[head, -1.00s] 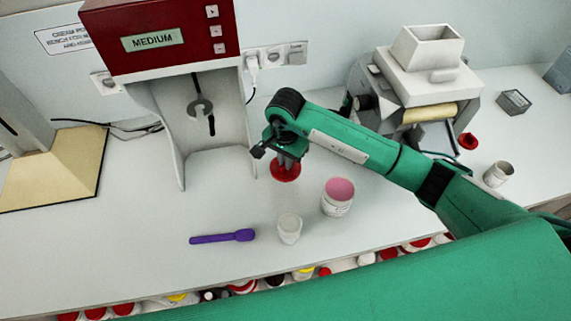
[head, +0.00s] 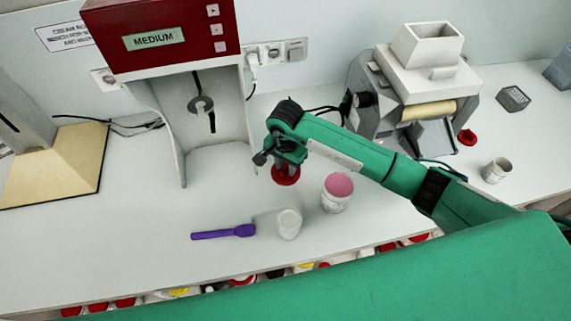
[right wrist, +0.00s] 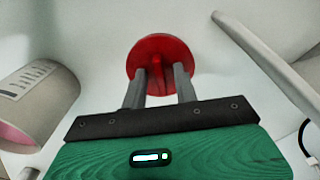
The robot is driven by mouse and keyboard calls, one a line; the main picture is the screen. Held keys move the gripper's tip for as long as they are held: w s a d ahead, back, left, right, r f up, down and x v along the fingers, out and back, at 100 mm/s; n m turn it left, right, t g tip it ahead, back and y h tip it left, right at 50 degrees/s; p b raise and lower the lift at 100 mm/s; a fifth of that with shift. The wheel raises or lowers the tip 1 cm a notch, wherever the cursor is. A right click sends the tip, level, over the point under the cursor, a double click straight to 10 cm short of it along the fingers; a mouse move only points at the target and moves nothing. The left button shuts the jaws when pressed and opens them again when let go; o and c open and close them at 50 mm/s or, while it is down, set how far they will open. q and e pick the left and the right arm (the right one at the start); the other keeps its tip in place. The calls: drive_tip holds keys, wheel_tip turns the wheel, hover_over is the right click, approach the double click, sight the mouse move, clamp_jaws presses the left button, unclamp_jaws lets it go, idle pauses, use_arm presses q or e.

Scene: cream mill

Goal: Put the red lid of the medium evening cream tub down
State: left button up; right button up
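The red lid (head: 286,175) is at the counter behind the cream tubs, below my right gripper (head: 283,163). In the right wrist view the round lid (right wrist: 175,52) shows its raised ridge between the two grey fingers of the gripper (right wrist: 159,72). The fingers stand apart, with gaps beside the ridge, so the gripper looks open around it. The lid looks flat on or very near the counter. An open tub with pink cream (head: 338,190) stands to the right of the lid; it also shows in the right wrist view (right wrist: 38,90). My left gripper is not in view.
A white tub (head: 289,225) and a purple spatula (head: 224,232) are near the front edge. The red and white mill marked MEDIUM (head: 150,42) stands behind left. Another machine (head: 420,90), a second red lid (head: 467,137) and a tub (head: 497,170) are at right.

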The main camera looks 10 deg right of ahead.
sight(285, 167)
drive_tip(key=shift+r, duration=0.25)
wheel_tip(285, 167, up, 12)
drive_tip(key=b, duration=0.4)
drive_tip(key=shift+b, duration=0.3)
drive_tip(key=shift+f, duration=0.15)
